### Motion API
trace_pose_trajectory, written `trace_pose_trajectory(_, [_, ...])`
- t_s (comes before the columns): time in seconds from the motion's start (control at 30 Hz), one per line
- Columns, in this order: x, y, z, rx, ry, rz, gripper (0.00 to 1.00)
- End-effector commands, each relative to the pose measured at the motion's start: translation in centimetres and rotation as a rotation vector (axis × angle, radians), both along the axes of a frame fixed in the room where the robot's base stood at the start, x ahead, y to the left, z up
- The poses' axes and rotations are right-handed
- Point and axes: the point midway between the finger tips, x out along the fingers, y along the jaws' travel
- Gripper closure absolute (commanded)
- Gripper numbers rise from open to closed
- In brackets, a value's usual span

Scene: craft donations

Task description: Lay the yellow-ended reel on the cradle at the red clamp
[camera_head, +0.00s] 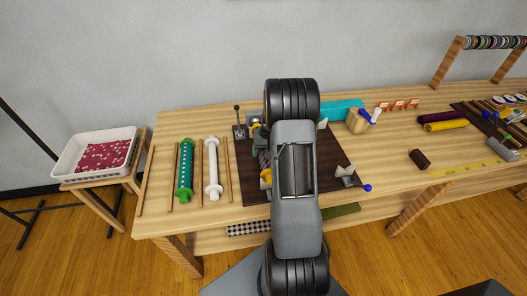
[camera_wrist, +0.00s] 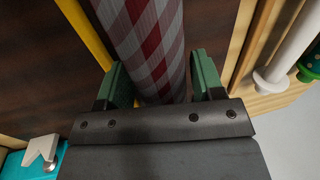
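A reel with a red, white and grey checked roll (camera_wrist: 150,45) runs between the two green fingers of my gripper (camera_wrist: 163,82) in the wrist view. Narrow gaps seem to show beside the roll, so the fingers look open around it. In the head view my arm covers most of this reel; a yellow end (camera_head: 266,176) shows at the arm's left edge. A dark board (camera_head: 235,187) lies below. I see no red clamp; my arm hides the board's middle.
A green dotted reel (camera_head: 185,170) and a white reel (camera_head: 213,170) lie left of the board, among thin wooden strips. A black-knobbed lever (camera_head: 238,122) stands at the board's back left.

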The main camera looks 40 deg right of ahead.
Motion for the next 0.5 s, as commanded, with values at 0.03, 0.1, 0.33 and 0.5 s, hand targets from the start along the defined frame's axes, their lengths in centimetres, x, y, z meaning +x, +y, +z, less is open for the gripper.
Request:
trace_pose_trajectory(0.03, [0.01, -0.01, 0.01, 0.000, 0.000, 0.000, 0.34])
trace_pose_trajectory(0.1, [0.00, 0.00, 0.01, 0.000, 0.000, 0.000, 0.27])
trace_pose_trajectory(0.33, [-0.01, 0.01, -0.01, 0.000, 0.000, 0.000, 0.17])
trace_pose_trajectory(0.5, [-0.03, -0.06, 0.27, 0.000, 0.000, 0.000, 0.17])
